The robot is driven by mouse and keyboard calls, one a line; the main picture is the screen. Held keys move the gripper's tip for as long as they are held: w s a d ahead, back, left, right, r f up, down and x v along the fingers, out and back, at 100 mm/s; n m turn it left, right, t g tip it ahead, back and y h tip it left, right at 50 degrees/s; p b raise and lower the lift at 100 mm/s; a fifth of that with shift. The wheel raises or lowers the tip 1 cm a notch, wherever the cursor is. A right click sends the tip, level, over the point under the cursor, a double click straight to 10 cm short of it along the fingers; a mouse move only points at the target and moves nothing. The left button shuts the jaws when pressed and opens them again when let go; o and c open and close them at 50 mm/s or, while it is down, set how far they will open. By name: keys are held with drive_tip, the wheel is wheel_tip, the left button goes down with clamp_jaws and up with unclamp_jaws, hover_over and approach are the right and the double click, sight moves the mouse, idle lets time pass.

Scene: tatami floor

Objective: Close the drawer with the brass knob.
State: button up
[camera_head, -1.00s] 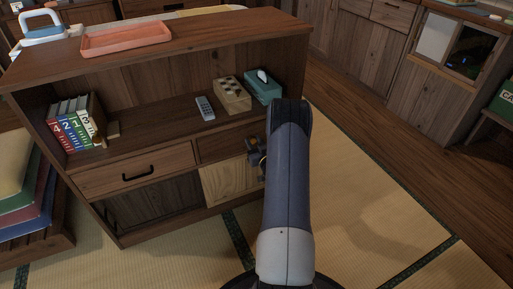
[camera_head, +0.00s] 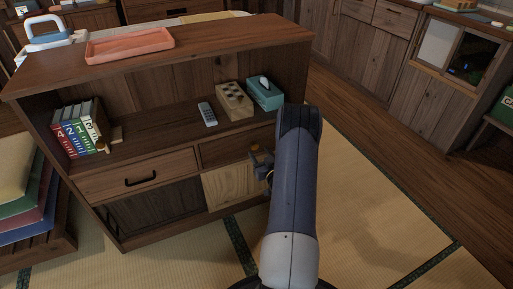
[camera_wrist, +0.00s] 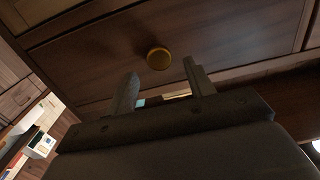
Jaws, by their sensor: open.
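My gripper (camera_wrist: 162,80) is open and empty, facing the drawer front. In the head view my gripper (camera_head: 262,162) is partly hidden by my arm, close to the drawer. How far the drawer stands out is hard to tell.
A left drawer (camera_head: 135,176) has a black handle. Books (camera_head: 78,128), a remote (camera_head: 207,114), a holed box (camera_head: 234,100) and a teal tissue box (camera_head: 265,93) sit on the shelf; a pink tray (camera_head: 130,45) lies on top. Tatami (camera_head: 385,205) to the right is clear.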

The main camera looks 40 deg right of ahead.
sight(255, 146)
drive_tip(key=v, duration=0.6)
drive_tip(key=shift+s+p, duration=0.25)
drive_tip(key=shift+p, duration=0.2)
drive_tip(key=shift+w, duration=0.15)
drive_tip(key=b+x, duration=0.2)
drive_tip(key=x, duration=0.8)
drive_tip(key=shift+a+f, duration=0.1)
drive_tip(key=shift+r, duration=0.2)
drive_tip(key=shift+p+v, duration=0.7)
drive_tip(key=shift+v, duration=0.45)
drive_tip(key=shift+s+f, duration=0.1)
drive_tip(key=shift+s, duration=0.4)
